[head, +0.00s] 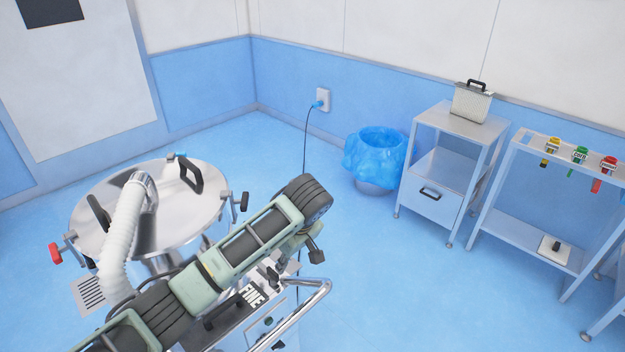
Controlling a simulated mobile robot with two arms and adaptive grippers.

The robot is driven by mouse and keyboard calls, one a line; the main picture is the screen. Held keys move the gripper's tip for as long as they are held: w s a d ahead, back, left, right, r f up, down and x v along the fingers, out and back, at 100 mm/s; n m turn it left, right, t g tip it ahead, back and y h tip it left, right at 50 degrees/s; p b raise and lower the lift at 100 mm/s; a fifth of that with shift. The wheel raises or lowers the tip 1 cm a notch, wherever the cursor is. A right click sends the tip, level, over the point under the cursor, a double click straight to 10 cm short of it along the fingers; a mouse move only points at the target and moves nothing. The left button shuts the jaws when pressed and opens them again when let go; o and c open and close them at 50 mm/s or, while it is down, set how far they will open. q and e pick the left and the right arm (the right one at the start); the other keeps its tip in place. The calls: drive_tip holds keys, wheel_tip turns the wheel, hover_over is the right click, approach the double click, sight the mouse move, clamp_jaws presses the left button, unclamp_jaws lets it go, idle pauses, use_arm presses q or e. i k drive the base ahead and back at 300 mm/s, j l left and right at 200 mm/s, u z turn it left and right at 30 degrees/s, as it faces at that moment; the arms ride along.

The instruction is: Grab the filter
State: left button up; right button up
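The likely filter is a silver, finely patterned flat box (472,104) with a black handle on top. It stands upright on the metal cabinet (440,119) at the back right. My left arm reaches in from the lower left across the machine. My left gripper (276,271) is mostly hidden behind the arm, low in the middle of the view, well apart from the box. Whether its fingers are open or shut does not show. My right gripper is not in view.
A round steel machine lid (165,225) with a white hose (122,235) stands at the left. A blue-lined bin (374,158) is beside the cabinet. A rack (540,150) with colored-handled tools is at the right. The blue floor between machine and cabinet is clear.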

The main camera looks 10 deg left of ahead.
sight(214, 324)
drive_tip(key=k+j, duration=0.8)
